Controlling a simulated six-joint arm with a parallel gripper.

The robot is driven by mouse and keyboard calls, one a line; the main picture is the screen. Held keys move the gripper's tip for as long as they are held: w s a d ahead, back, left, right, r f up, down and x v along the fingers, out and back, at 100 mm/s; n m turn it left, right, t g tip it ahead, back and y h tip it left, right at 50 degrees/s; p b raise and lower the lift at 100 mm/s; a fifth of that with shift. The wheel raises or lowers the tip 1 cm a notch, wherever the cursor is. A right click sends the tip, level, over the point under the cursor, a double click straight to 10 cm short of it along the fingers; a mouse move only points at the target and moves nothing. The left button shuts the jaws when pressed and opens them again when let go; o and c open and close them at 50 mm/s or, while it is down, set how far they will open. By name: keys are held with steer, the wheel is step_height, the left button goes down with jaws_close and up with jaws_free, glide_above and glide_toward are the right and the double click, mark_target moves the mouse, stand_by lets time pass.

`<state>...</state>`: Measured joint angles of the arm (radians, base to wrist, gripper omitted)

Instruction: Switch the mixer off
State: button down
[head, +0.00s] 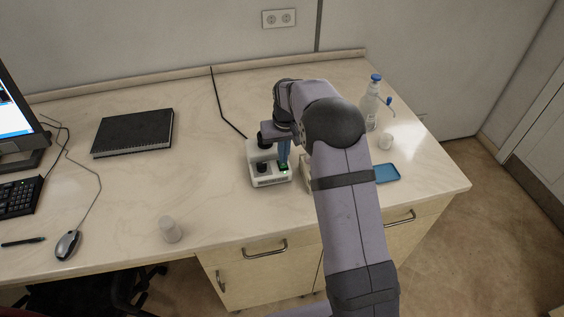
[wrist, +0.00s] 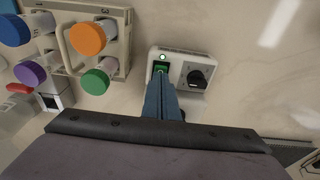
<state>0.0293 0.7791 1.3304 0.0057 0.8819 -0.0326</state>
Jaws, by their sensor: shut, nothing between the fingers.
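The mixer is a small white device (head: 271,181) near the front edge of the bench, with a black cup on top at its back. In the wrist view its white panel (wrist: 186,56) carries a lit green indicator (wrist: 162,57), a green rocker switch (wrist: 160,68) and a black dial (wrist: 197,76). My gripper (wrist: 160,80) is shut and empty, pointing down with its blue fingertips at the near edge of the switch. The fingers hide part of the switch, and I cannot tell if they touch it. In the head view my gripper (head: 284,163) is over the mixer's right side.
A rack (wrist: 68,48) with orange, green, blue and purple caps stands close left of the mixer in the wrist view. In the head view a wash bottle (head: 370,108), white cup (head: 385,141) and blue tray (head: 386,173) are to the right.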

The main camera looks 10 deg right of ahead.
steer(key=shift+f+b, duration=0.45)
steer(key=shift+f, duration=0.35)
stand_by(0.4)
step_height(320, 180, up, 7)
steer(key=p, duration=0.5)
steer(key=shift+p, duration=0.3)
stand_by(0.5)
